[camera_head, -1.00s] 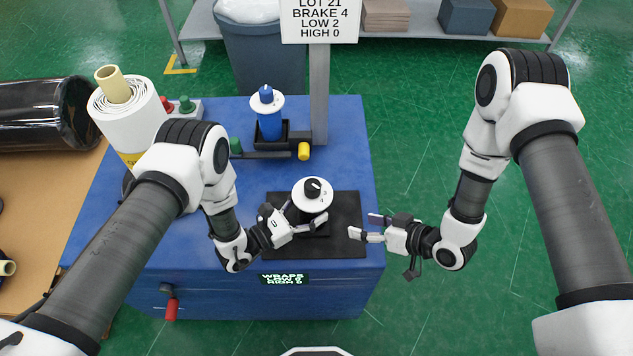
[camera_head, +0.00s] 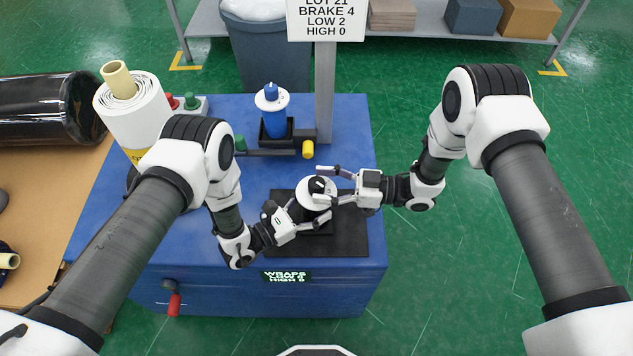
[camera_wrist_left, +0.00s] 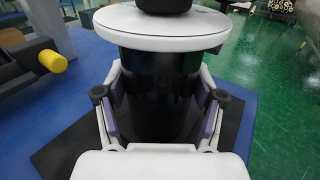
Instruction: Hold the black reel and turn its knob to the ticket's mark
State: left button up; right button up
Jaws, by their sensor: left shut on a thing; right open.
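The black reel (camera_wrist_left: 157,90) stands upright on a black mat (camera_head: 348,235) on the blue bench, with a white disc (camera_head: 311,199) and a black knob (camera_head: 318,184) on top. My left gripper (camera_head: 305,220) is shut on the reel's body, its fingers on both sides in the left wrist view (camera_wrist_left: 158,120). My right gripper (camera_head: 325,183) is open at the knob, its fingers reaching in from the right over the disc. Whether they touch the knob I cannot tell. The ticket (camera_head: 326,18) on the post reads LOT 21, BRAKE 4, LOW 2, HIGH 0.
A blue reel (camera_head: 275,115) with a white disc stands in a black holder behind. A yellow-ended bar (camera_head: 307,149) lies beside it. A large white roll (camera_head: 135,110) stands at the back left. A display (camera_head: 286,277) is on the bench front.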

jog(key=shift+a, duration=0.85)
jog(key=c, duration=1.2)
jog(key=shift+m+t, duration=0.6)
jog(key=shift+t, duration=0.4)
jog(key=o, duration=1.2)
jog(key=shift+d, duration=0.1)
jog(key=v, duration=1.1)
jog(key=shift+d+r, duration=0.2)
jog(key=shift+d, duration=0.2)
